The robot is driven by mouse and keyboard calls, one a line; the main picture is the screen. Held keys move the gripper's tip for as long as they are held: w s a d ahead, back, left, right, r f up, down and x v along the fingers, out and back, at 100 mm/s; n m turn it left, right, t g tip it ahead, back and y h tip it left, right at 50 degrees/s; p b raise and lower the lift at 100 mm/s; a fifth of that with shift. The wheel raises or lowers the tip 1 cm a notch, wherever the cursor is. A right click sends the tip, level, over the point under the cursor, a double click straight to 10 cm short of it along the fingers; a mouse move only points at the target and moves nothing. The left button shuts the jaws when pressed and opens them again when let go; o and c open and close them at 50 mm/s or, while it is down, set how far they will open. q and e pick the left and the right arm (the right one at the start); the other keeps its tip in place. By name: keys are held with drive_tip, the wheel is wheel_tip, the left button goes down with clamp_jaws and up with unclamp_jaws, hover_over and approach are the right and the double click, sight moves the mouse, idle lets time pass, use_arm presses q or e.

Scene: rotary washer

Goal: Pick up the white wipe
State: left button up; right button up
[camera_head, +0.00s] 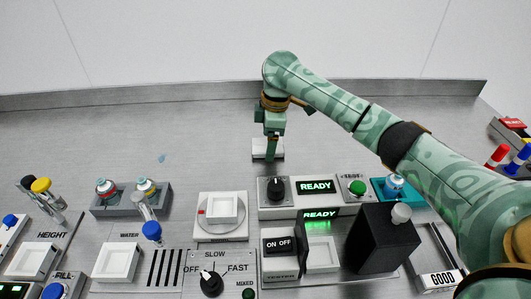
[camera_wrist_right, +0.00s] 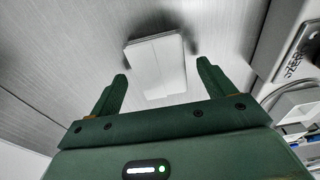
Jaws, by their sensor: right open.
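The white wipe (camera_head: 258,150) is a small white folded pad lying on the grey metal bench, behind the row of devices. My right gripper (camera_head: 272,153) points down over it and partly hides it in the head view. In the right wrist view the white wipe (camera_wrist_right: 157,62) lies ahead of the open right gripper (camera_wrist_right: 162,74), roughly centred between the two green fingers. The jaws hold nothing. Whether the fingertips reach down beside the wipe cannot be told. My left gripper is not in view.
Devices line the near side: a white square-topped unit (camera_head: 221,228), a READY panel (camera_head: 317,187) and a black box (camera_head: 388,238). Capped tubes (camera_head: 105,188) stand in a grey rack at left. A small blue mark (camera_head: 162,159) lies on clear bench. A low back ledge (camera_head: 180,95) runs behind.

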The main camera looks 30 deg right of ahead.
sight(265, 145)
drive_tip(key=shift+w+f, duration=0.15)
drive_tip(key=shift+f, duration=0.55)
drive_tip(key=shift+a+r, duration=0.1)
drive_tip(key=shift+r, duration=0.2)
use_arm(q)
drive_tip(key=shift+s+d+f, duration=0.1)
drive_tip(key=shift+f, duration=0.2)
use_arm(e)
drive_tip(key=c, duration=1.1)
drive_tip(key=shift+o, duration=0.2)
drive_tip(key=shift+r+p, duration=0.55)
drive_tip(key=shift+r, duration=0.1)
wheel_tip(265, 145, up, 3)
drive_tip(key=p, duration=0.2)
drive_tip(key=shift+a+r+p, duration=0.1)
drive_tip(key=shift+p, duration=0.2)
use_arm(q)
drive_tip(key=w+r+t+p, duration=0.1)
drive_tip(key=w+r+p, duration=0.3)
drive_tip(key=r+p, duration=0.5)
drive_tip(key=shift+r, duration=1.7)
use_arm(e)
drive_tip(key=s+a+r, duration=0.8)
drive_tip(key=s+a, duration=0.1)
drive_tip(key=a, duration=0.1)
drive_tip(key=shift+s+r, duration=0.2)
drive_tip(key=shift+s, duration=0.2)
